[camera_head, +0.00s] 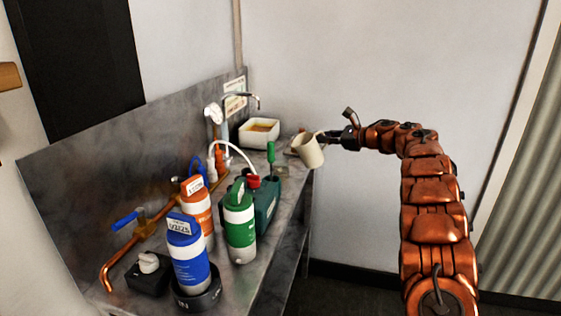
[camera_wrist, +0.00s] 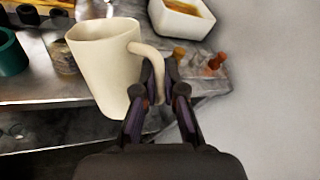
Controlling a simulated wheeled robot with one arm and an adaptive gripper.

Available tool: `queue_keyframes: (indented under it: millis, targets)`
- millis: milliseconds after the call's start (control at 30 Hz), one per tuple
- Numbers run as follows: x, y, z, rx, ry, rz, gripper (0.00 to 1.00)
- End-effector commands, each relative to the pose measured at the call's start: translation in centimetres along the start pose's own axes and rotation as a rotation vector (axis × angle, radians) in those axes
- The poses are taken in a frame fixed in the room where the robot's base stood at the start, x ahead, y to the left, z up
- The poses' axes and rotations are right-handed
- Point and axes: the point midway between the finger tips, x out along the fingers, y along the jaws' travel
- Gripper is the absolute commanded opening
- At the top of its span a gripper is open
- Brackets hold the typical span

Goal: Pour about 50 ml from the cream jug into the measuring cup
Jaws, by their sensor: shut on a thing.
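The cream jug (camera_head: 308,150) is held at the right end of the bench, beside its edge. My gripper (camera_head: 332,137) is shut on the jug's handle. In the wrist view the cream jug (camera_wrist: 104,62) looks slightly tilted, and the fingers of my gripper (camera_wrist: 164,90) are around its handle. The jug's contents are hidden in both views. A small cup-like vessel (camera_wrist: 64,58) stands left of the jug in the wrist view, partly hidden; I cannot tell whether it is the measuring cup.
A white tub (camera_head: 259,132) with orange-brown contents stands at the back of the metal bench (camera_head: 262,262). Blue (camera_head: 187,255), orange (camera_head: 196,208) and green (camera_head: 240,228) labelled bottles stand nearer. A green container (camera_wrist: 12,55) is left in the wrist view. Floor right of the bench is open.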

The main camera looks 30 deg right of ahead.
Motion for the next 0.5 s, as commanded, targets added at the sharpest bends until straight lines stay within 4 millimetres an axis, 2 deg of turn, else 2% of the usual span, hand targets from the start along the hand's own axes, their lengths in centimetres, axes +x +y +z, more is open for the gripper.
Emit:
queue_keyframes:
  millis: [500]
  targets:
    - [-0.7, -1.2, -3.7, 0.232, -0.15, -0.003, 0.0]
